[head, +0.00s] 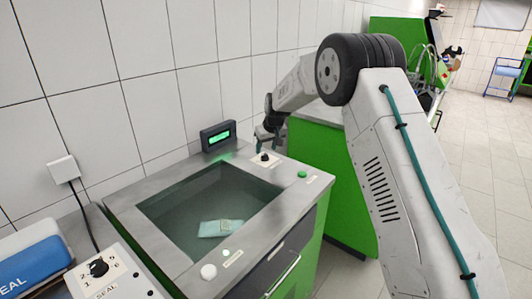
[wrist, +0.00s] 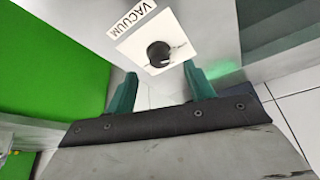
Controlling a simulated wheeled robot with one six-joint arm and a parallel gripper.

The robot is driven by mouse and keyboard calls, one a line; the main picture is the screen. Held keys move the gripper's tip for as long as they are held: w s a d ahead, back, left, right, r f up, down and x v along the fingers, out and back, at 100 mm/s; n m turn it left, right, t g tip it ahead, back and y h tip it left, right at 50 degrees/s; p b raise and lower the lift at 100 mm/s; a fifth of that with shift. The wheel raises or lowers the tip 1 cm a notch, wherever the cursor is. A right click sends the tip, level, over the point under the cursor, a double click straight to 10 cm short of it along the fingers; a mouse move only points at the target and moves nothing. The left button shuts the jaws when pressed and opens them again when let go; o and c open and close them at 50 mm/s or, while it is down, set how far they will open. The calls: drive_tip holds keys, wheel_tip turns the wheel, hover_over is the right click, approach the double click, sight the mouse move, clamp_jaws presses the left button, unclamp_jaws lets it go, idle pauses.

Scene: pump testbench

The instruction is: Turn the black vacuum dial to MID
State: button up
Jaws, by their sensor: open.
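The black vacuum dial (wrist: 159,53) sits on a white plate (wrist: 133,48) marked VACUUM in the wrist view, with small marks beside it. In the head view the dial (head: 264,156) is at the back right of the steel bench top. My gripper (wrist: 163,80) is open, its two green fingers apart, with the dial ahead of the gap between them. The fingers do not appear to touch it. In the head view my gripper (head: 267,140) is just above and behind the dial. The dial's setting is too small to read.
A sunken chamber (head: 160,208) with a pale packet (head: 221,228) lies left of the dial. A green-lit display (head: 218,136) stands behind it. A green button (head: 302,174) is to the right. A seal dial (head: 98,267) is at the front left.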

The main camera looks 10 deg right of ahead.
sight(264, 155)
drive_tip(key=shift+x, duration=1.85)
drive_tip(key=c, duration=1)
drive_tip(key=shift+o, duration=0.2)
drive_tip(key=shift+m, duration=0.4)
drive_tip(key=m+h, duration=0.1)
drive_tip(key=m, duration=0.2)
drive_tip(key=m+h, duration=0.1)
drive_tip(key=m, duration=0.2)
drive_tip(key=shift+a+h, duration=0.2)
drive_tip(key=shift+h, duration=0.2)
drive_tip(key=m+h, duration=0.1)
drive_tip(key=m, duration=0.2)
drive_tip(key=m+g+h, duration=0.1)
drive_tip(key=m, duration=0.2)
drive_tip(key=shift+w+a+m, duration=0.1)
drive_tip(key=shift+a+m, duration=0.05)
drive_tip(key=shift+m, duration=0.25)
drive_tip(key=shift+g, duration=0.4)
